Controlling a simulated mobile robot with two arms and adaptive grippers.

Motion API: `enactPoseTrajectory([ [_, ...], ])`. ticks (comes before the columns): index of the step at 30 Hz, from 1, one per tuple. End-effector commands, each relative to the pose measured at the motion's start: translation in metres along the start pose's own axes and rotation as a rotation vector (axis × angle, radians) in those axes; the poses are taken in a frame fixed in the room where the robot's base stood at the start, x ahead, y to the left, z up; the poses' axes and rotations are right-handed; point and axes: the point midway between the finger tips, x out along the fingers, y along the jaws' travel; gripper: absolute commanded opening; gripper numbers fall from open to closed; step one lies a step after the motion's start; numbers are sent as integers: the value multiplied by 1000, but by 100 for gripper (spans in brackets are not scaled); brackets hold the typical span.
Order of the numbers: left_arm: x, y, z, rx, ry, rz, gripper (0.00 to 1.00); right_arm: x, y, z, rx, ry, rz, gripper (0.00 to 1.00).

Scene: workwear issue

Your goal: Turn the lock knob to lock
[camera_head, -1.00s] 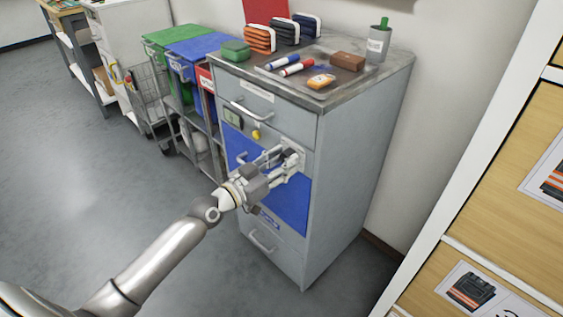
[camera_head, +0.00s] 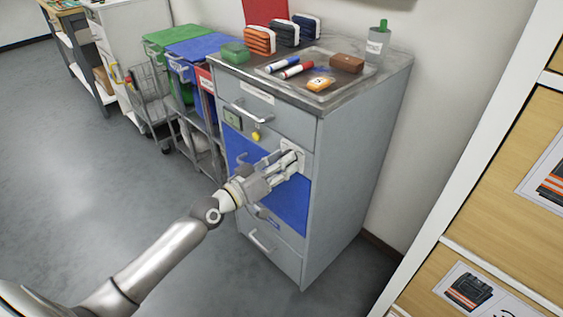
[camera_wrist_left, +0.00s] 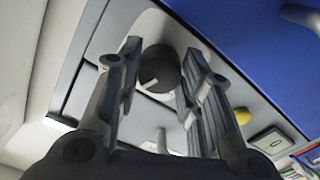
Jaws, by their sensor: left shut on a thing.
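The lock knob (camera_wrist_left: 160,68) is a dark round knob with a short white mark on its face, in the left wrist view. It sits on a pale plate (camera_head: 298,147) at the upper right of the cabinet's blue door. My left gripper (camera_head: 287,158) reaches it from the front left, with one finger on each side. It is shut on the knob, and its fingers hide most of the knob in the head view. I cannot tell the lock state from the mark. My right gripper is not in view.
The blue door (camera_head: 288,203) has a handle at its left. Above it are a drawer handle (camera_head: 252,114) and a yellow button (camera_head: 256,135). The cabinet top holds a tray (camera_head: 330,95) with markers. Shelving stands at the right. Open floor lies left of my arm.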

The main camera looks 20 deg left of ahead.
Motion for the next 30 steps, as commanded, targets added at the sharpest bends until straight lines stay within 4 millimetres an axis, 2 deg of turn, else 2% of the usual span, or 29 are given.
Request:
enactPoseTrajectory([
  [30,0,2,-1,-934,-1,-2,11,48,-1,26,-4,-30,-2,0],
])
